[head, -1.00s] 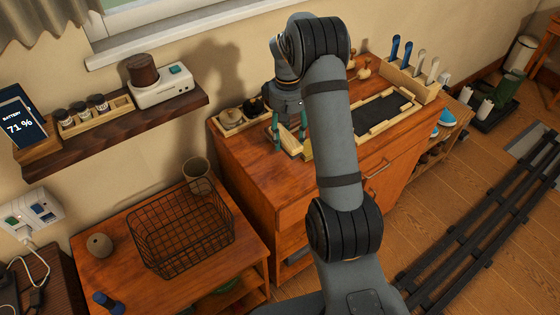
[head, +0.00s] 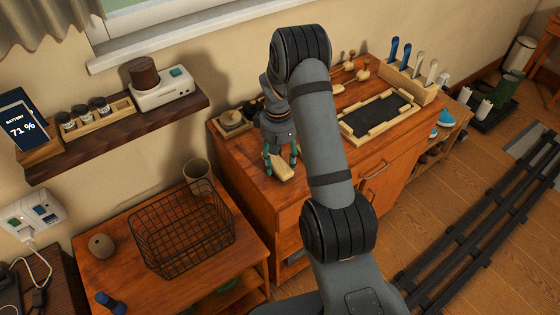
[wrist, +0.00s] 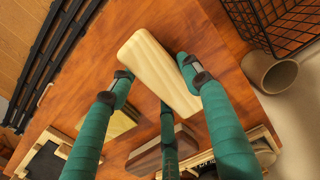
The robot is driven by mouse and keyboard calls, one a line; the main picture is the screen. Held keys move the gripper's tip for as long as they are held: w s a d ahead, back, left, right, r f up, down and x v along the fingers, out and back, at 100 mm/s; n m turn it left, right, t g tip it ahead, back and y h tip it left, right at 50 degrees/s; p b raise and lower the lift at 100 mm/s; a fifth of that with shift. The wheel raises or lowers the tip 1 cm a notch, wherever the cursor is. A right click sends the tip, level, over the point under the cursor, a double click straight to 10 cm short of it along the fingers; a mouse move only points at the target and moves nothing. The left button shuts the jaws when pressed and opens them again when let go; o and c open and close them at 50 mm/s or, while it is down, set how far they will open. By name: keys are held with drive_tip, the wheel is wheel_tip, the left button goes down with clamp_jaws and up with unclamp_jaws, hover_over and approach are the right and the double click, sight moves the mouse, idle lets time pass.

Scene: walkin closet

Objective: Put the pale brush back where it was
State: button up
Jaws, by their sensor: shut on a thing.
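The pale brush (head: 284,175) looks like a long, light wooden block with rounded ends. My gripper (head: 281,165) has green fingers shut on it, above the near left part of the cabinet top (head: 238,155). In the wrist view the pale brush (wrist: 158,70) lies between the fingertips (wrist: 157,82), its long side slanting across the picture. I cannot see bristles, nor tell whether it touches the wood. A brown block-like brush (wrist: 148,157) and a flat yellowish piece (wrist: 120,122) lie beyond the fingers in the wrist view.
A wood-rimmed tray with a dark mat (head: 347,128) lies right of my arm. A rack with upright handles (head: 420,88) stands behind it. A wooden holder with round items (head: 222,130) is at the back left. A wire basket (head: 180,240) and a cup (head: 197,172) stand on the lower table.

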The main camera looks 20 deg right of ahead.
sight(279, 159)
drive_tip(key=o, duration=1.2)
drive_tip(key=shift+f, duration=0.1)
drive_tip(key=shift+c, duration=0.2)
wheel_tip(279, 159, up, 12)
drive_tip(key=shift+w, duration=0.3)
drive_tip(key=shift+o, duration=0.9)
